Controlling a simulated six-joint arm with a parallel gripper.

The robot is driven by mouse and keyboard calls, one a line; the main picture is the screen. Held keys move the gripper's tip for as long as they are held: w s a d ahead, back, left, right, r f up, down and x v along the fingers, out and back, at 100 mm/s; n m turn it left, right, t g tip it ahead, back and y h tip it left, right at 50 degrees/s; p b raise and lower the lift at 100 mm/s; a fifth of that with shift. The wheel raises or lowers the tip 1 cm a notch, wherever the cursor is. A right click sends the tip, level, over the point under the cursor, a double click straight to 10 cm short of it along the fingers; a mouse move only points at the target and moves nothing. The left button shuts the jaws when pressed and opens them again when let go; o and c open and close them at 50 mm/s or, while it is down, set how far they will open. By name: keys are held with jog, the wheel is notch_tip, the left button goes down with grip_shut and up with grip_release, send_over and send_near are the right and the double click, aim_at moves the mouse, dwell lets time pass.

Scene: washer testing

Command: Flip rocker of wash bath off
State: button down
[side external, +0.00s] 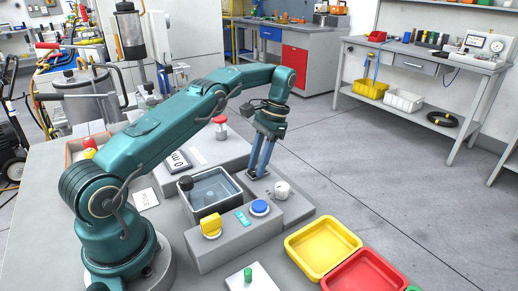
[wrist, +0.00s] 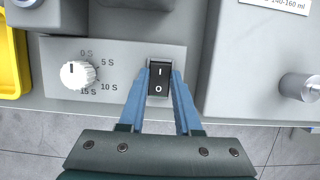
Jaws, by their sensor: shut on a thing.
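The wash bath (side external: 213,188) is an open grey basin of clear liquid on the grey bench. Its black rocker (wrist: 158,82), marked I at the top and O at the bottom, sits on a grey panel (wrist: 118,110) beside a white timer dial (wrist: 77,74). The dial also shows in the side view (side external: 282,188). My gripper (side external: 259,176) points down at this panel, right of the basin. In the wrist view its blue fingers (wrist: 160,76) are closed in on both sides of the rocker. The fingers hide the rocker in the side view. Its tilt is hard to tell.
A yellow knob (side external: 210,224) and a blue button (side external: 260,206) stand on the front housing. A red-topped knob (side external: 220,125) is behind the basin. Yellow (side external: 345,232) and red (side external: 380,258) trays lie at front right. A metal knob (wrist: 305,88) is right of the panel.

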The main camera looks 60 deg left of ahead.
jog(key=shift+w, duration=0.1)
jog(key=c, duration=0.6)
grip_release()
jog(key=shift+s+t, duration=0.3)
jog(key=shift+t, duration=0.6)
jog(key=shift+s+t, duration=0.3)
jog(key=shift+t, duration=0.6)
